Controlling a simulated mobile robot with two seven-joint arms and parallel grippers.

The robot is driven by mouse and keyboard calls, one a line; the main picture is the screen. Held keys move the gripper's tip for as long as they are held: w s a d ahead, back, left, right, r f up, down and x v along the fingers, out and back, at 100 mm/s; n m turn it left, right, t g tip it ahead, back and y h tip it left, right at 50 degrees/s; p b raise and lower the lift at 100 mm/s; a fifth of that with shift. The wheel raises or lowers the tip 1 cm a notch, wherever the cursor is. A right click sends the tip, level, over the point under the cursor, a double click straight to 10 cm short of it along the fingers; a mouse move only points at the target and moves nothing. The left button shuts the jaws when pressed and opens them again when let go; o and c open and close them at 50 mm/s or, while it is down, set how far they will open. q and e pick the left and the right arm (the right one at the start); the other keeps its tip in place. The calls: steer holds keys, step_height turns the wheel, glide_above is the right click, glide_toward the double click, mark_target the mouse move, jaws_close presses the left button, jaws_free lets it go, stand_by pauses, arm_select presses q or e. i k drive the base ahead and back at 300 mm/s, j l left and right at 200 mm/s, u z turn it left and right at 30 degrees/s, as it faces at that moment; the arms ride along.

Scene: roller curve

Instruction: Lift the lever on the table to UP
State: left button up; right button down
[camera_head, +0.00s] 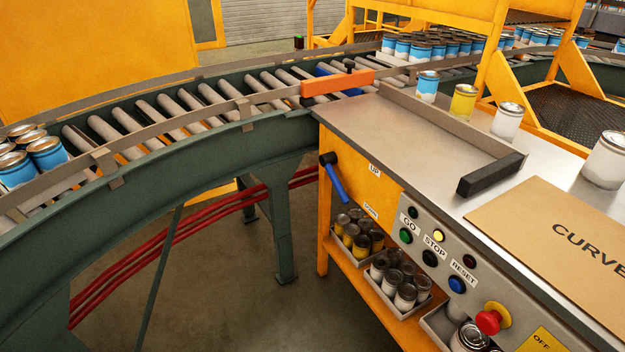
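The lever has a blue handle (336,184) and a black pivot (327,158) on the orange left part of the table's front panel. The handle hangs from the pivot, slanting down and slightly right. An UP label (375,171) is to the right of the pivot, and a DOWN label (370,211) is lower, near the handle's lower end. The handle points toward the DOWN side. Neither of my grippers is in view.
The table (370,125) carries cans and a cardboard sheet (560,230). A button panel (430,245) with a red knob (488,321) is right of the lever. Trays of cans stand below. A curved roller conveyor (150,125) is at left; open floor (235,290) lies before the table.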

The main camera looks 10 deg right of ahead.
mark_target(326, 160)
steer(key=i+j+z, duration=0.1)
steer(key=i+j, duration=0.9)
steer(key=j, duration=0.1)
